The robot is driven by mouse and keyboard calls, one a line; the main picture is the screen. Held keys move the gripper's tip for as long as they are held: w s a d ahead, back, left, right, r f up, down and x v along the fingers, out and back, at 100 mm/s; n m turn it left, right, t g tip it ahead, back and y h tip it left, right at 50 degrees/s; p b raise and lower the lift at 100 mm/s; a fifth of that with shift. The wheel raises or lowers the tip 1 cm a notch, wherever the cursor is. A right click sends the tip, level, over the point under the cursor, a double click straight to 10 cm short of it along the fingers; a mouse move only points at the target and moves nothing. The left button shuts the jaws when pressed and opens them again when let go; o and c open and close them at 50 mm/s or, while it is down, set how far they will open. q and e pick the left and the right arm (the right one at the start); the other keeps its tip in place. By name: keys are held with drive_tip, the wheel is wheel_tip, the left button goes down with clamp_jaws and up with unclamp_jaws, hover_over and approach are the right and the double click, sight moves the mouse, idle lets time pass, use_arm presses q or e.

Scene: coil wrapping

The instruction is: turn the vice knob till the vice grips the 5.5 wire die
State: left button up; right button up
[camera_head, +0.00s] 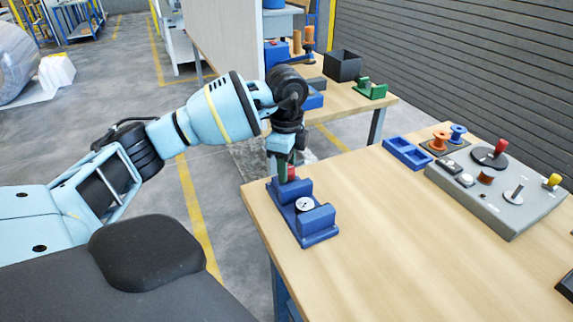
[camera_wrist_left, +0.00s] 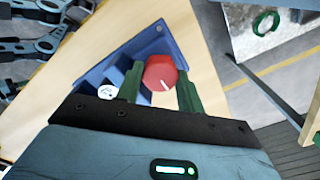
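The blue vice (camera_head: 318,222) stands at the near left corner of the wooden table. The wire die (camera_head: 305,204), a small pale disc with a dark mark, sits at the vice's jaws; whether both jaws touch it I cannot tell. It also shows in the left wrist view (camera_wrist_left: 107,92), partly cut off by my gripper. The red vice knob (camera_wrist_left: 160,72) has a white line on its face. My left gripper (camera_wrist_left: 160,80) has one green finger on each side of the knob, seemingly touching it. In the head view my left gripper (camera_head: 287,172) points down over the knob. My right gripper is out of view.
A grey control panel (camera_head: 500,200) with buttons and a red-topped lever stands at the right. Beside it are a blue tray (camera_head: 407,153) and orange and blue spools (camera_head: 441,140). The table middle is clear. A second table (camera_head: 345,100) stands behind.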

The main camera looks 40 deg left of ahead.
use_arm(q)
drive_tip(key=shift+c, duration=1.4)
